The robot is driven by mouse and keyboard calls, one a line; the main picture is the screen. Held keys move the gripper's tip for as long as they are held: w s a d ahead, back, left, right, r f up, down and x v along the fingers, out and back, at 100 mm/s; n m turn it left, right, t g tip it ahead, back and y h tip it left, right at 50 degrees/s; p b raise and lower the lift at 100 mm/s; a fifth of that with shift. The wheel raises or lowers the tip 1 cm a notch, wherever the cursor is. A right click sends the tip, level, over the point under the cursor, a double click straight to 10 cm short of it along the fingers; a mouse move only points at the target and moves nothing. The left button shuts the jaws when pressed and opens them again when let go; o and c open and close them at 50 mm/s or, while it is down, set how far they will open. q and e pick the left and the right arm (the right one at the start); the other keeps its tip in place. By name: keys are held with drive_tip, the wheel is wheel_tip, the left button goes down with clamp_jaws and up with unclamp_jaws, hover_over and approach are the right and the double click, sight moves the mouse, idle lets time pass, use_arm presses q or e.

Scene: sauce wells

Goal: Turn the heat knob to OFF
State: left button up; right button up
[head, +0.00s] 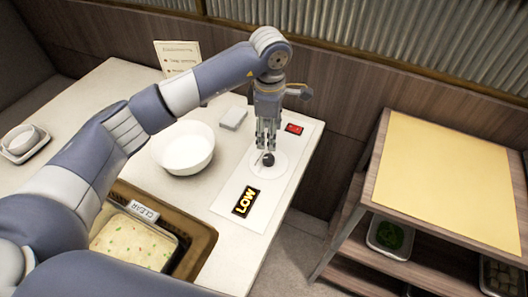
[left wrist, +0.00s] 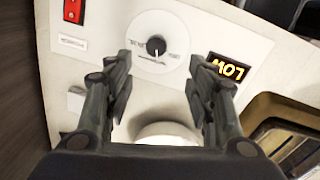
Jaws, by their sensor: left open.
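The heat knob (left wrist: 156,45) is a small black knob on a round white dial plate in the left wrist view. It also shows in the head view (head: 267,159). A black display (head: 246,201) near it reads LOW in yellow; it shows in the left wrist view too (left wrist: 227,67). A red switch (head: 294,128) sits on the same white panel. My left gripper (head: 266,143) points down, open, just above the knob; in the left wrist view its fingers (left wrist: 162,80) are apart with nothing between them. The dial's small print is too blurred to read. My right gripper is not in view.
A white bowl (head: 187,148) stands left of the panel. A small white block (head: 233,118) and a menu card (head: 177,56) are behind it. A wooden shelf cart (head: 450,180) stands to the right.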

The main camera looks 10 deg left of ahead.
sight(268, 158)
use_arm(q)
drive_tip(key=f, duration=0.7)
drive_tip(key=w+f+p, duration=0.1)
drive_tip(key=f, duration=0.3)
drive_tip(key=shift+w+a+f, duration=0.1)
drive_tip(key=shift+a+f, duration=0.15)
drive_tip(key=shift+f, duration=0.1)
drive_tip(key=c, duration=1.1)
